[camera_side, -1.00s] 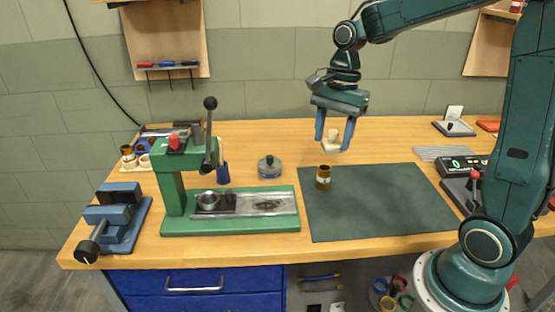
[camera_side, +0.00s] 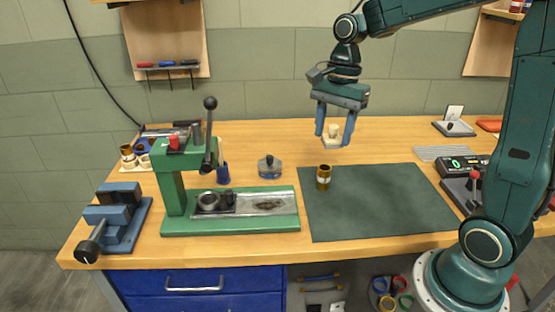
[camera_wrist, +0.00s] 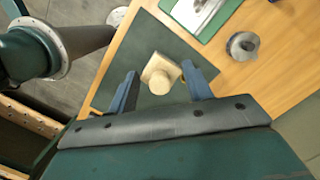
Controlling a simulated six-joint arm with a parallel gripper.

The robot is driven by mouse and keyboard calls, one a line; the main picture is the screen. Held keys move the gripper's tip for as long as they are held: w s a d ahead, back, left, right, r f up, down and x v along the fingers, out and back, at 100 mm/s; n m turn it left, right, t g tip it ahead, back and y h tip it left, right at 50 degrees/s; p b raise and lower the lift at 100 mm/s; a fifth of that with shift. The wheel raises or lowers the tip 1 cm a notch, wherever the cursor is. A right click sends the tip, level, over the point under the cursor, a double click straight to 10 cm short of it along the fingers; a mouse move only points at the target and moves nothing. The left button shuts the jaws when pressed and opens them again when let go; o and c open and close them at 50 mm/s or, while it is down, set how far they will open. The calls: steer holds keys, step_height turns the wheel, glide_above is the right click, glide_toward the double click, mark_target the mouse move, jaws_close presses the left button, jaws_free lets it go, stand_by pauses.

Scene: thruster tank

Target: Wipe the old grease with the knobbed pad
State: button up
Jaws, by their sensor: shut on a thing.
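The knobbed pad (camera_side: 332,138), a pale square block with a round knob, is held between the fingers of my gripper (camera_side: 334,134). It hangs in the air above the bench, behind the brown cup on the mat. In the wrist view the pad (camera_wrist: 158,74) shows between the two blue fingertips. The old grease (camera_side: 270,205) is a dark smear on the metal plate (camera_side: 288,202) of the green press base, to the left of and lower in the picture than my gripper. The pad's underside is hidden.
A brown cup (camera_side: 323,178) with a pale band stands on the dark mat (camera_side: 380,205). A round grey tin (camera_side: 269,168) stands behind the plate. The green press (camera_side: 172,190) with its upright lever rises at the plate's left. A blue vise (camera_side: 118,218) is at far left.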

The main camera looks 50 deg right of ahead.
steer(key=w+a+f+n+g, duration=0.1)
steer(key=w+a+f+n, duration=0.8)
steer(key=w+a, duration=0.3)
steer(key=shift+w+f+h, duration=0.3)
steer(key=shift+w+f, duration=0.3)
steer(key=shift+w, duration=0.25)
steer(key=shift+a+f, duration=0.1)
steer(key=shift+f, duration=0.05)
